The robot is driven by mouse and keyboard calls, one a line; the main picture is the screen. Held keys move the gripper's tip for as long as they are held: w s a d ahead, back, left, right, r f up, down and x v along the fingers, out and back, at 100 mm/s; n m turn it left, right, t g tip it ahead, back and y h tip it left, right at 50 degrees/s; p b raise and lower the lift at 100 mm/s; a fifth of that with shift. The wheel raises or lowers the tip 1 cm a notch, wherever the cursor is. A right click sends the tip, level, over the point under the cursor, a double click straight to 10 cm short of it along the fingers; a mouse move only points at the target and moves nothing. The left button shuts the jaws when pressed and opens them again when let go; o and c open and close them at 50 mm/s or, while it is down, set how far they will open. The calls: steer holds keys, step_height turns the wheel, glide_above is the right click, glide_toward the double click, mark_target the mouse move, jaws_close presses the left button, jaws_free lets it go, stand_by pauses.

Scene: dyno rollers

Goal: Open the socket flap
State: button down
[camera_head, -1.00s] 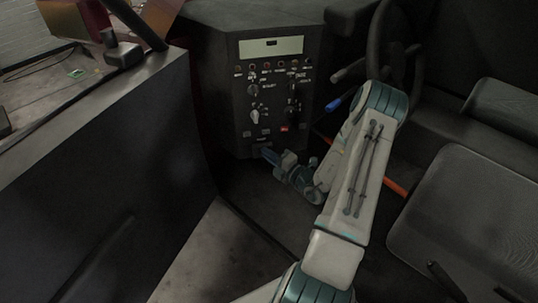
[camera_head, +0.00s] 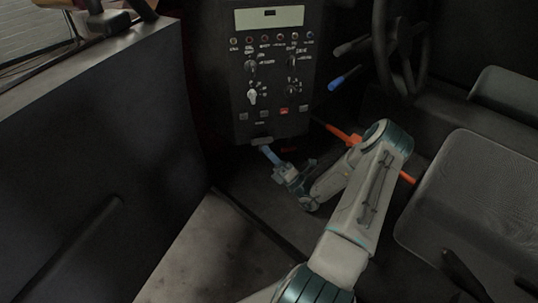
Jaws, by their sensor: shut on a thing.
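The socket flap (camera_head: 262,141) is a small dark piece at the lower edge of the black control panel (camera_head: 272,75). My gripper (camera_head: 267,151) reaches up to it from below right, with its blue fingers at the flap. The fingers are shut on the flap, which appears to stick out from the panel. The socket behind it is hidden, and the flap's exact angle is too small and dark to tell.
An orange bar (camera_head: 345,134) passes behind my arm. A steering wheel (camera_head: 400,45) and a blue-tipped lever (camera_head: 344,78) are at the upper right. A seat (camera_head: 470,190) is at the right and a dark door panel (camera_head: 100,170) at the left. Some floor is clear.

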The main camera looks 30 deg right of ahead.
steer(key=shift+f+n+y+b, duration=0.35)
steer(key=shift+f+n+y, duration=0.05)
steer(key=shift+n+y, duration=0.4)
steer(key=c, duration=1.6)
jaws_free()
steer(key=shift+o, duration=0.2)
steer(key=shift+r, duration=0.1)
steer(key=s+d+r+p, duration=0.4)
steer(key=s+d+r, duration=0.3)
steer(key=r, duration=0.4)
steer(key=shift+s+d+p, duration=0.3)
steer(key=shift+s+d, duration=0.1)
steer(key=shift+s, duration=0.45)
